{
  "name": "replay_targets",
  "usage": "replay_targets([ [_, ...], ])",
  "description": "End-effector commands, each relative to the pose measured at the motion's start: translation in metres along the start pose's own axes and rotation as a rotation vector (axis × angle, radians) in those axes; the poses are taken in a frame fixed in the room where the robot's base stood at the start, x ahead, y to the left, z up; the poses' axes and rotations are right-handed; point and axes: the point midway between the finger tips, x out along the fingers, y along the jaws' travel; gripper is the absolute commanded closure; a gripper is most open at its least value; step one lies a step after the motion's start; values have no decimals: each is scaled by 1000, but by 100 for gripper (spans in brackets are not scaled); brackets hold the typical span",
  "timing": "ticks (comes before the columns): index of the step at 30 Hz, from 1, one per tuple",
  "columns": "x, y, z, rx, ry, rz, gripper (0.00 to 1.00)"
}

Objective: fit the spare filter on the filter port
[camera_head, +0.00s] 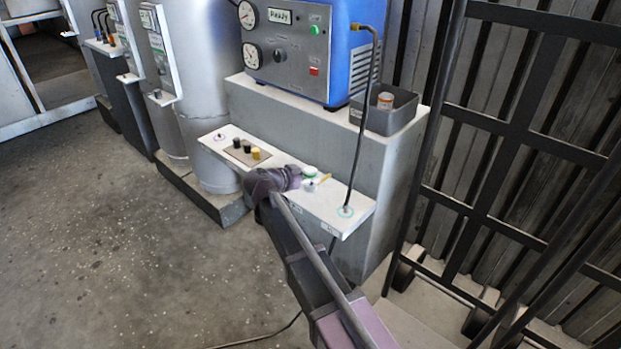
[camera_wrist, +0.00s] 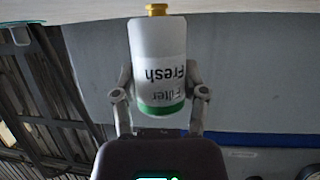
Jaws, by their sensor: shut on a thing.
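The spare filter (camera_wrist: 158,60) is a white cylinder marked "Fresh Filter", with a green band at one end. In the wrist view its lettering is upside down. My gripper (camera_wrist: 158,92) is shut on its sides, near the green end. A small gold fitting (camera_wrist: 156,10) shows at its other end, against the pale shelf edge; I cannot tell whether it belongs to the filter or the port. In the head view my gripper (camera_head: 296,178) is over the white shelf, beside a green-and-white round piece (camera_head: 310,171). I cannot clearly identify the filter port.
The white shelf (camera_head: 275,172) bears a brown mat with black and yellow knobs (camera_head: 255,153). A black hose (camera_head: 356,140) drops to a ringed fitting (camera_head: 345,211). A grey bin (camera_head: 398,114) holds an orange-topped jar (camera_head: 385,100). A blue machine (camera_head: 335,45) reads "Ready". Dark railing stands right.

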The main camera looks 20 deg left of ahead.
Motion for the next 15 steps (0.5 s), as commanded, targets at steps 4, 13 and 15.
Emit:
replay_targets([
  [4, 1, 0, 3, 0, 1, 0, 99],
  [13, 3, 0, 7, 0, 1, 0, 99],
  [15, 3, 0, 6, 0, 0, 0, 26],
])
